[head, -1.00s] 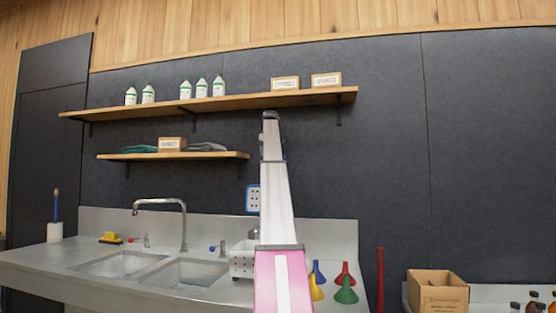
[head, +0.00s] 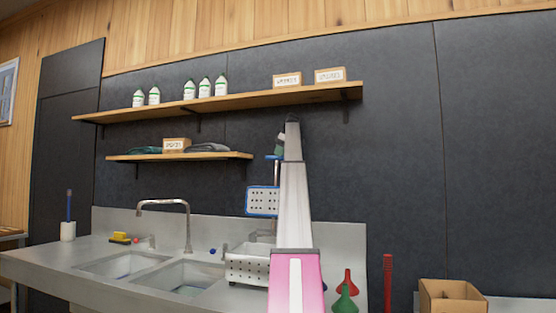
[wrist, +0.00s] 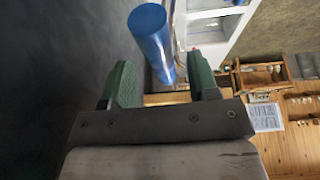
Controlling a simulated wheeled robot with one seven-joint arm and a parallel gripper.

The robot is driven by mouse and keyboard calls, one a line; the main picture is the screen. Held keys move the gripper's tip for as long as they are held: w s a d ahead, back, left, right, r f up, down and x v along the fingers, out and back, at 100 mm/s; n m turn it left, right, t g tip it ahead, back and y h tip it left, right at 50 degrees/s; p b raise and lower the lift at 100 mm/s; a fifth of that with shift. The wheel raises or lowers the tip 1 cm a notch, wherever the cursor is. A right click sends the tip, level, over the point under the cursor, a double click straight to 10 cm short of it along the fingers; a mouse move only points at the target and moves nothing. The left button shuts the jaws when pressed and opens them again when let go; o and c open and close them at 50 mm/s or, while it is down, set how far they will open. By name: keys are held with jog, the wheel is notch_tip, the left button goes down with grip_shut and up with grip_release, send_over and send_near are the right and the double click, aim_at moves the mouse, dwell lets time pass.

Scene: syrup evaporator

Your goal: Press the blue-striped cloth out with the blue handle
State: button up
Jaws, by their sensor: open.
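The blue handle (wrist: 158,45) is a thick cylinder; in the wrist view it lies between my gripper's two green fingers (wrist: 159,70), which are open. I cannot tell whether either finger touches it. In the head view my gripper (head: 280,145) is mostly behind my arm, with a bit of blue just below it. A perforated plate with a blue edge (head: 262,201) stands upright above a perforated metal box (head: 247,269) on the counter, right of the sinks. No blue-striped cloth can be made out; the inside of the box is hidden.
Two sink basins (head: 182,278) with a faucet (head: 187,225) are left of the box. A yellow sponge (head: 120,238) lies further left. Red and green funnels (head: 346,295) stand right of my arm. Wall shelves (head: 230,101) hold bottles and boxes. A cardboard box (head: 450,296) is at lower right.

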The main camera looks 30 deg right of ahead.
aim_at(278, 159)
jog(key=shift+x, duration=1.55)
